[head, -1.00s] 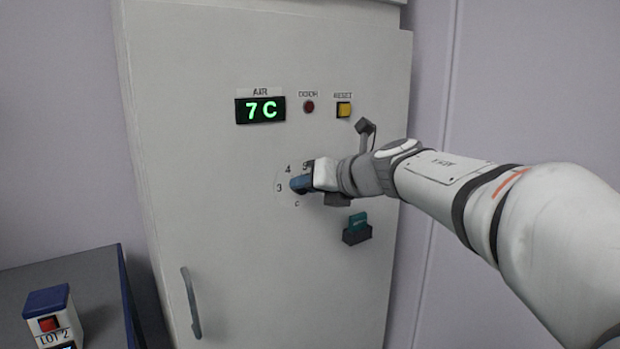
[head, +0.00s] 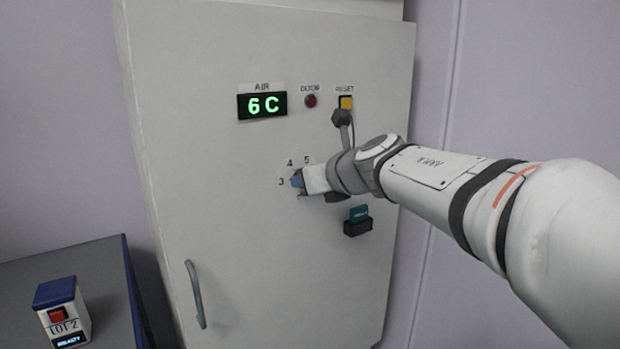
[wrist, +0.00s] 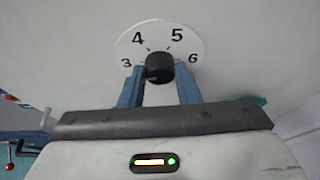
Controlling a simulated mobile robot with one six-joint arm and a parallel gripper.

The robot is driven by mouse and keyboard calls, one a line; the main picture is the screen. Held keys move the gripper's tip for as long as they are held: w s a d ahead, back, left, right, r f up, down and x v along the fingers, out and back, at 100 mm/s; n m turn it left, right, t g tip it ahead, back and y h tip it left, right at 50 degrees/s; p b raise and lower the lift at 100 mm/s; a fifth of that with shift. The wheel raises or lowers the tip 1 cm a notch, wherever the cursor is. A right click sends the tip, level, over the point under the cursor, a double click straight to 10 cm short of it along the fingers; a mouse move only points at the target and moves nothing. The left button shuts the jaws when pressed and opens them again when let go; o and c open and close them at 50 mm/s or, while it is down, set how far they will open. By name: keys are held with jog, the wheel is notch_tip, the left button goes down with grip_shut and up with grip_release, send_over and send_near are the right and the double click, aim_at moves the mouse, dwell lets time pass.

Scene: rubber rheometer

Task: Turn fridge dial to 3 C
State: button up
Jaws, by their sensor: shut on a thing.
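The fridge dial is a round white plate (wrist: 182,34) with a black knob (wrist: 159,66) in its middle. The wrist view shows the figures 3, 4, 5 and 6 around it. My gripper (wrist: 161,73) has its two blue fingers at either side of the knob and is shut on it. In the head view my gripper (head: 298,181) covers most of the dial; only 3, 4 and 5 show. The knob's pointer direction is not clear. The green AIR display (head: 262,105) reads 6 C.
The light grey fridge door (head: 250,250) carries a dark red DOOR lamp (head: 310,101), a yellow RESET button (head: 346,103), a teal item in a dark holder (head: 357,227) and a handle (head: 195,293). A LOT 2 box (head: 62,312) stands on the bench (head: 100,265) at left.

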jog(key=shift+f, duration=0.1)
jog(key=o, duration=1)
jog(key=shift+p+v, duration=0.65)
jog(key=shift+v, duration=3.3)
jog(key=shift+a, duration=0.1)
